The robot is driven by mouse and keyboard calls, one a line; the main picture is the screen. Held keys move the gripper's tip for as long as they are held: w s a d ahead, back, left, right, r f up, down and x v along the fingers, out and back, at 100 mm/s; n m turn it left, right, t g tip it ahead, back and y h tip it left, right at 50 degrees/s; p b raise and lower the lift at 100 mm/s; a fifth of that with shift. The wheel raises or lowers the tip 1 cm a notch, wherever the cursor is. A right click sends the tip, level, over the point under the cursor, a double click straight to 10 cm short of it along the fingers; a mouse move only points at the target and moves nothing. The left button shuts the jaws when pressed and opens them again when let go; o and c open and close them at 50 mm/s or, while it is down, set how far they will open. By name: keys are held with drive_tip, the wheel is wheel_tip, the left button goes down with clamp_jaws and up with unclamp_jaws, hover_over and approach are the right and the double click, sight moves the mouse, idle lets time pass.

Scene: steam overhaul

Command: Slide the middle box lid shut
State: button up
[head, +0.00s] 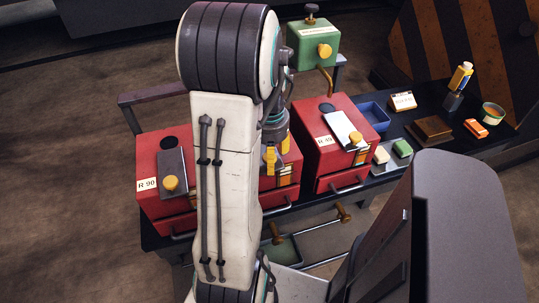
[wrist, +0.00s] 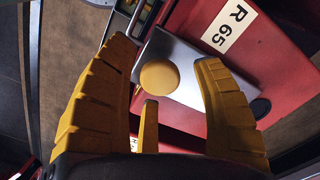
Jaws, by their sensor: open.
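The middle box (head: 284,196) is red and mostly hidden behind my arm in the head view. In the wrist view the box (wrist: 195,22) bears an "R 65" label. Its grey metal lid (wrist: 190,58) has a round yellow knob (wrist: 159,76). A dark round opening (wrist: 260,107) shows beside the lid's far end, not covered by it. My gripper (wrist: 163,52) is open, its yellow fingers on either side of the knob in the picture; I cannot tell whether they touch it. In the head view my gripper (head: 270,158) is over the middle box, partly hidden.
The left red box (head: 150,200), marked R 90, and the right red box (head: 315,115) stand close on both sides. A green box (head: 312,42) stands behind. A blue tray (head: 374,117) and small items lie on the dark bench at right.

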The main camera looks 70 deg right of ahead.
drive_tip(key=shift+c, duration=0.3)
clamp_jaws()
drive_tip(key=shift+w+d+p, duration=0.3)
drive_tip(key=shift+w+d, duration=0.35)
drive_tip(key=shift+d, duration=0.25)
drive_tip(key=shift+w+d+p, duration=0.3)
drive_tip(key=shift+w+d, duration=0.4)
drive_tip(key=shift+d, duration=0.2)
drive_tip(key=shift+w+d+p, duration=0.3)
drive_tip(key=shift+w+d, duration=0.35)
drive_tip(key=shift+d, duration=0.25)
drive_tip(key=shift+o, duration=0.3)
unclamp_jaws()
drive_tip(key=shift+w+d, duration=0.1)
wheel_tip(320, 180, up, 12)
